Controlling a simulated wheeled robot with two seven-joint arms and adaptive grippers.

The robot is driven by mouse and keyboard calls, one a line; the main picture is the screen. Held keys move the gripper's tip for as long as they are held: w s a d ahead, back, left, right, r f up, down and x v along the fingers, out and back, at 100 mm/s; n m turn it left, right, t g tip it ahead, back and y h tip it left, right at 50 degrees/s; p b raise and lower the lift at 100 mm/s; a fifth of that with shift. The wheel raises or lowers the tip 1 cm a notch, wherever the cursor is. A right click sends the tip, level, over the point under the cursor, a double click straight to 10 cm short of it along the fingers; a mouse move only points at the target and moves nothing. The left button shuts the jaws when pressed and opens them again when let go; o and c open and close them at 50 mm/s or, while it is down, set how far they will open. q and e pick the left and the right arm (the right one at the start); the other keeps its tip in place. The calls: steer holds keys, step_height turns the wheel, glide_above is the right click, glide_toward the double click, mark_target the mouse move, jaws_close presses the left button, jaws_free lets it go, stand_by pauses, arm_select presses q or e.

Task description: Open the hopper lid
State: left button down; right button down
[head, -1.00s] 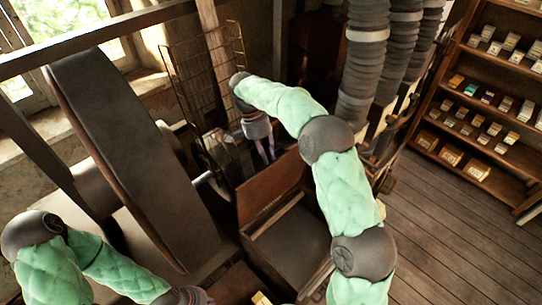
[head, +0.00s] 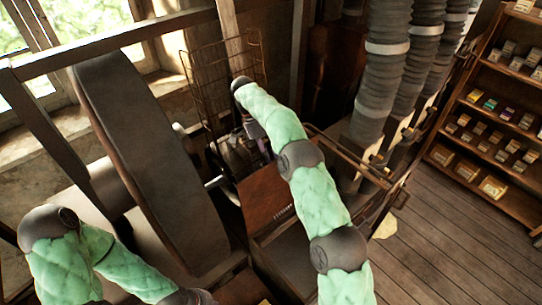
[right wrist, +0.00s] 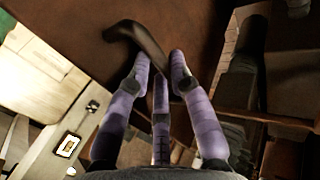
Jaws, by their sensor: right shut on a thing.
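The hopper lid (head: 268,200) is a reddish-brown panel in the middle of the head view, sloping, with small markings near its lower edge. It fills the top of the right wrist view (right wrist: 225,40). A dark curved handle (right wrist: 135,34) stands out from it. My right gripper (right wrist: 160,66) has its purple fingers shut around the handle's end; in the head view (head: 249,128) it is mostly hidden by my arm. My left gripper (head: 190,297) is at the bottom edge of the head view, its fingers cut off. I cannot tell how far the lid is raised.
A large dark wheel (head: 150,160) stands left of the hopper. A wire rack (head: 205,85) stands behind it. Ribbed hoses (head: 385,75) hang at right. Shelves with small boxes (head: 490,115) and open plank floor (head: 450,235) are on the right.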

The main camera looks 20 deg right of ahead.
steer(key=shift+s+a+f, duration=0.1)
steer(key=shift+a+f, duration=0.05)
steer(key=shift+f, duration=0.55)
steer(key=c, duration=1.1)
jaws_free()
steer(key=shift+w+r, duration=0.2)
steer(key=shift+s+r, duration=0.1)
steer(key=shift+r, duration=0.05)
steer(key=shift+d, duration=0.25)
